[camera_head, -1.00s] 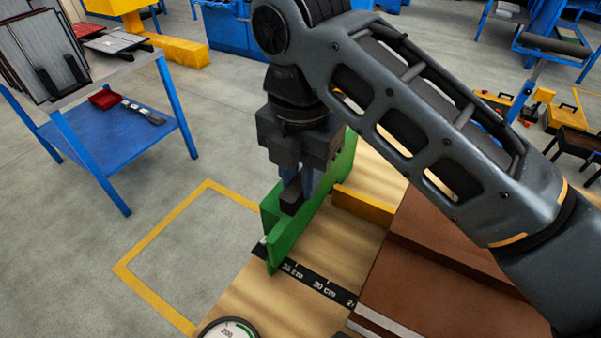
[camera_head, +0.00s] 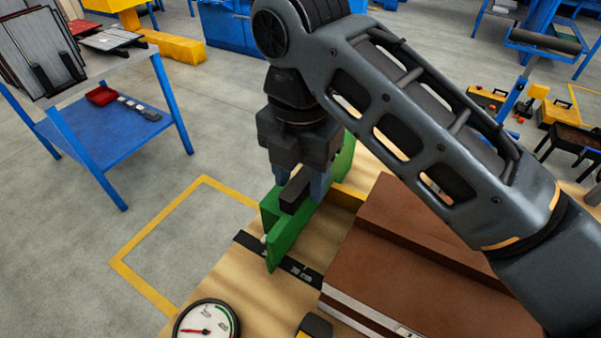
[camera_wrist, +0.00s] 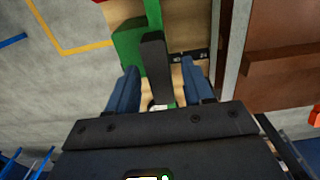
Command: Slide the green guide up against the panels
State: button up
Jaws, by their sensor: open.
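The green guide (camera_head: 287,236) stands upright across the black scale strip (camera_head: 305,273) on the wooden worktop. A dark handle (camera_head: 297,190) rises from it. My gripper (camera_head: 300,181) is open, with its blue-grey fingers on both sides of this handle. In the wrist view, the handle (camera_wrist: 154,68) lies between the spread fingers of my gripper (camera_wrist: 160,82), with gaps beside it. The brown panels (camera_head: 440,235) lie stacked right of the guide (camera_wrist: 129,48). A strip of bare worktop shows between guide and panels.
A round dial gauge (camera_head: 207,322) and a black-and-yellow object (camera_head: 315,326) are at the near edge. A blue table (camera_head: 115,135) stands left, beyond clear floor with yellow lines (camera_head: 150,285).

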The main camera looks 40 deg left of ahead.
notch_tip(320, 180, up, 8)
jog(key=shift+f, duration=0.1)
dwell(0.5)
